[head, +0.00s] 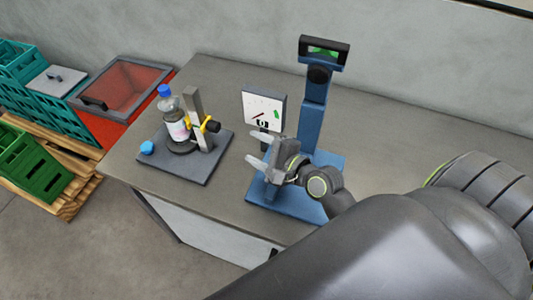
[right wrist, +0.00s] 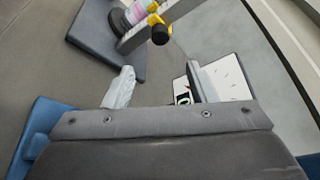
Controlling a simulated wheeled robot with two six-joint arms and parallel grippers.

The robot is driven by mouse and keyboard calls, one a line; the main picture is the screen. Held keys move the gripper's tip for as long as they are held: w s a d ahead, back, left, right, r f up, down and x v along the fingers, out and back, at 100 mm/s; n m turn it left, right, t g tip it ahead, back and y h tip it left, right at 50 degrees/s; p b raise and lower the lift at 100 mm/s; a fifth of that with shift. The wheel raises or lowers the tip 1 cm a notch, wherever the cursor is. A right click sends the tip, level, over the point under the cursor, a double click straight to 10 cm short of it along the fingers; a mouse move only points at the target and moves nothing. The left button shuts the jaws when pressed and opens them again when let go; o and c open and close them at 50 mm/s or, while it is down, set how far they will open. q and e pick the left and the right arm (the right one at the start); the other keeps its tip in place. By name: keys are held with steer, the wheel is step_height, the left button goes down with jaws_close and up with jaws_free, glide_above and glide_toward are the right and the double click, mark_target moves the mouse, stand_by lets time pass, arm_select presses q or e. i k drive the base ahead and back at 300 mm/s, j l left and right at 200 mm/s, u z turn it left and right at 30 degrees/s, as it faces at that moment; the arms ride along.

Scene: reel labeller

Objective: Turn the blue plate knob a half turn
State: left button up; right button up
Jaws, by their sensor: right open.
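The light-blue knob (head: 147,147) sits at the front left corner of a dark base plate (head: 205,172). On that base, a bottle (head: 177,130) with a blue cap and pink label stands upright on a dark round plate (head: 183,147), beside a grey post with yellow jaws. My right gripper (head: 252,148) is open and empty, well right of the knob, in front of the blue stand. In the right wrist view its two fingers are apart (right wrist: 160,67). The base (right wrist: 95,45) also shows there, but the knob does not. My left gripper is not in view.
A blue stand (head: 313,115) with a small screen on top rises behind my right gripper. A white dial panel (head: 263,107) stands beside it. A red bin (head: 120,90) and green crates (head: 30,165) are at the left.

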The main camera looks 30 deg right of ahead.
mark_target(147, 148)
steer(key=k+j, duration=0.7)
steer(key=k, duration=0.2)
